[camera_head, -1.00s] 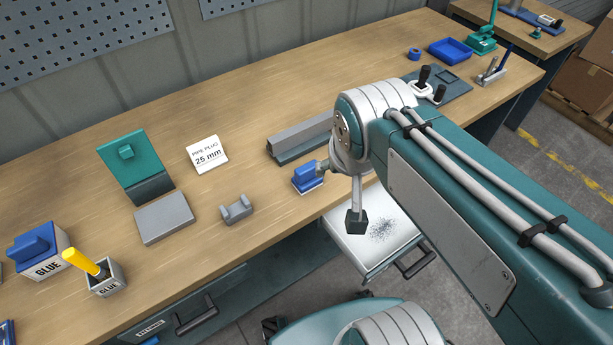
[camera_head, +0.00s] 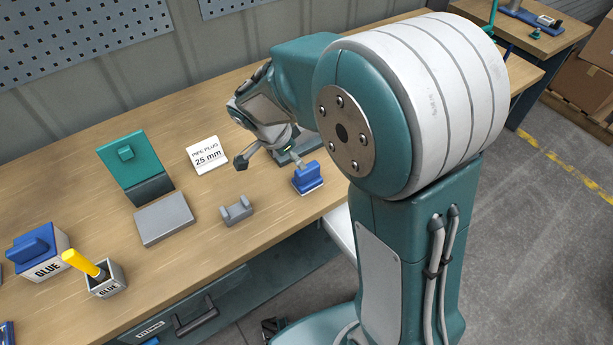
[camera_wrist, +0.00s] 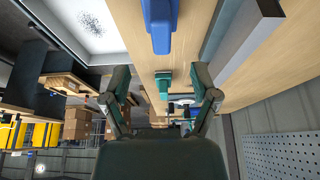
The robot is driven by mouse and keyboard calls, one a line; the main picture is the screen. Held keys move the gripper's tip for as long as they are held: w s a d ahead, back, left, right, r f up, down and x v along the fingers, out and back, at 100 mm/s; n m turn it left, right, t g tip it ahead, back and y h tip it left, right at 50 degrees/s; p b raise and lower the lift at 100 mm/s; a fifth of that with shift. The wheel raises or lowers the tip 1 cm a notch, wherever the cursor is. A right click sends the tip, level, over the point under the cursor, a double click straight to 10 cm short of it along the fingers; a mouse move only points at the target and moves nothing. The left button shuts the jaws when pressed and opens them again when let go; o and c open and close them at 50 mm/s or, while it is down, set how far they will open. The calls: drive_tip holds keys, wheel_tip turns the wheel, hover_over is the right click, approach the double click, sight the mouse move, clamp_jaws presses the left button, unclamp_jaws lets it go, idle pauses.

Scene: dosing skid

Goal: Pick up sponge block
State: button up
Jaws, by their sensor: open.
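A small blue block with a raised grip and a pale base (camera_head: 308,178), which looks like the sponge block, stands upright near the front edge of the workbench. In the wrist view the blue block (camera_wrist: 160,25) shows at the top middle, beyond my fingertips. My gripper (camera_head: 268,158) is open and empty, just behind and left of the block in the head view. One dark fingertip shows clearly there; the other is hard to make out. In the wrist view my gripper (camera_wrist: 161,76) has its two fingers spread apart. No contact with the block is visible.
A grey channel bar (camera_head: 290,152) lies close behind the block, partly hidden by my arm. A grey cradle (camera_head: 237,210), grey plate (camera_head: 164,218), green stand (camera_head: 135,165) and pipe plug sign (camera_head: 207,154) stand left. An open drawer (camera_head: 340,226) is below, mostly hidden.

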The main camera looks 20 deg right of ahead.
sight(307, 172)
drive_tip(key=x, duration=1)
drive_tip(key=shift+w, duration=0.1)
clamp_jaws()
